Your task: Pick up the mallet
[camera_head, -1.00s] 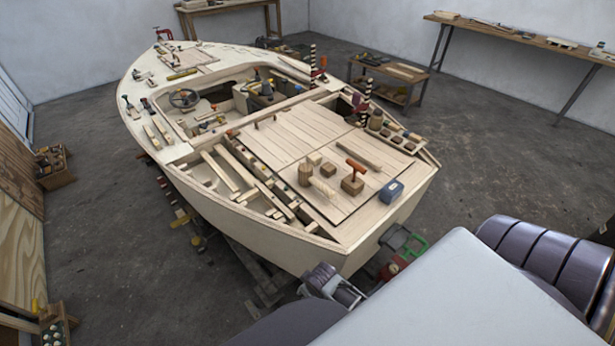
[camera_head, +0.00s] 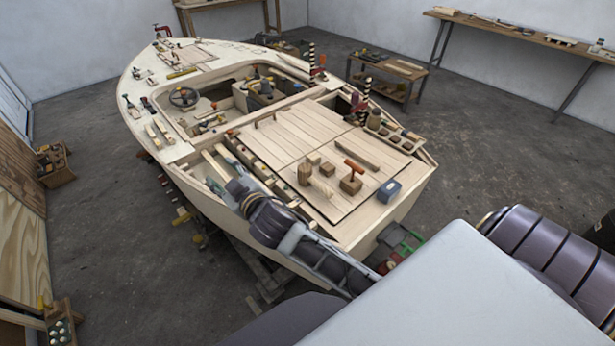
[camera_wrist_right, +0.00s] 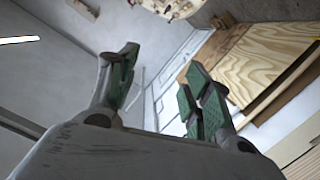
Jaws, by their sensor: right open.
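A stout brown wooden cylinder (camera_head: 304,174) with a pale rod (camera_head: 322,187) beside it lies on the rear deck (camera_head: 290,135). It may be the mallet, but it is too small to tell. My right gripper (camera_head: 228,168) is over the open slatted part of the hull, left of these pieces and apart from them. Its green-padded fingers also show in the right wrist view (camera_wrist_right: 160,95), spread wide with nothing between them. My left gripper is not in view.
Near the cylinder are a block with an orange handle (camera_head: 353,178), small wooden blocks, a long wooden stick (camera_head: 357,151) and a blue-grey box (camera_head: 388,191). Striped posts (camera_head: 364,98) rise at the right edge. The deck's planked middle is clear.

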